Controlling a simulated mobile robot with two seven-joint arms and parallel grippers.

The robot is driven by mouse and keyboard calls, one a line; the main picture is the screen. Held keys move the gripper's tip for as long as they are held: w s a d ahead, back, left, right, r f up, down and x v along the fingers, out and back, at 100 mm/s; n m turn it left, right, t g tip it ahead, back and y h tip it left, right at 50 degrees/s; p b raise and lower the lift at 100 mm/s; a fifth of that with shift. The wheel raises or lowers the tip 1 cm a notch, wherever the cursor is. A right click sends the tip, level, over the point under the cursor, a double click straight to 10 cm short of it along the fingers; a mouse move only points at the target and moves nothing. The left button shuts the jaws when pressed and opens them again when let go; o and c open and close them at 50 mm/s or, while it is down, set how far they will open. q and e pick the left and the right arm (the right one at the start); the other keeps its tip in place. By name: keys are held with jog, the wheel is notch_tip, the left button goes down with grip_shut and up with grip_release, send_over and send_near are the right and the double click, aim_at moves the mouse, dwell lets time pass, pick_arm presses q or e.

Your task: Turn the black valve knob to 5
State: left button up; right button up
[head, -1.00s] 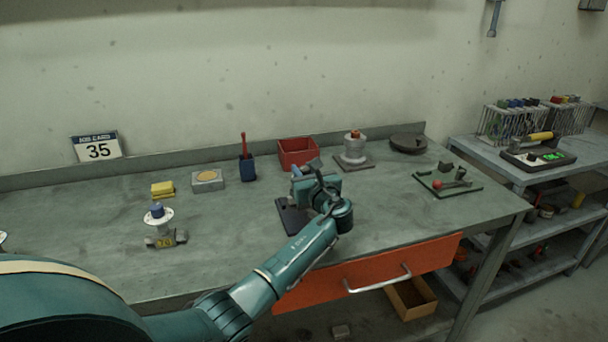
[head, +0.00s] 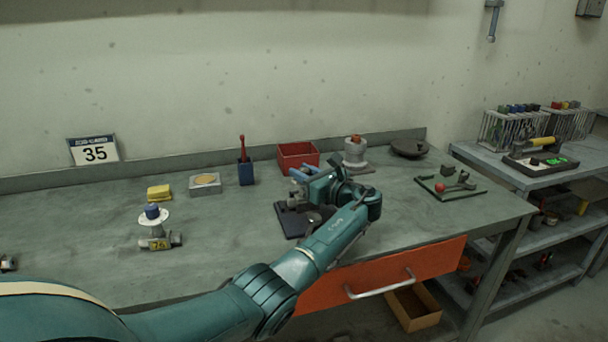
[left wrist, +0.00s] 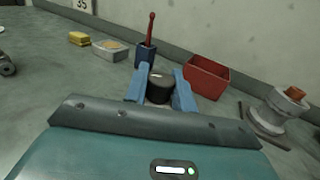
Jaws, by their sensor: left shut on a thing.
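The black valve knob (left wrist: 159,88) shows in the left wrist view, upright between the two blue fingers. A pale mark line shows on its top, but no numbers can be read. My left gripper (left wrist: 158,90) is shut on the knob. In the head view my left gripper (head: 298,178) reaches down over a dark base plate (head: 290,222) on the workbench, and the wrist hides the knob and any dial there. My right gripper is in neither view.
Behind the gripper are a red bin (head: 298,152), a blue cup with a red tool (head: 246,172) and a grey fitting with a red top (head: 355,155). A flanged valve (head: 156,232) stands at left. A green board (head: 448,190) lies at right.

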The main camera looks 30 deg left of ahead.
pick_arm(q)
jog(key=o, duration=1)
jog(key=v, duration=1.3)
jog(key=shift+d, duration=0.15)
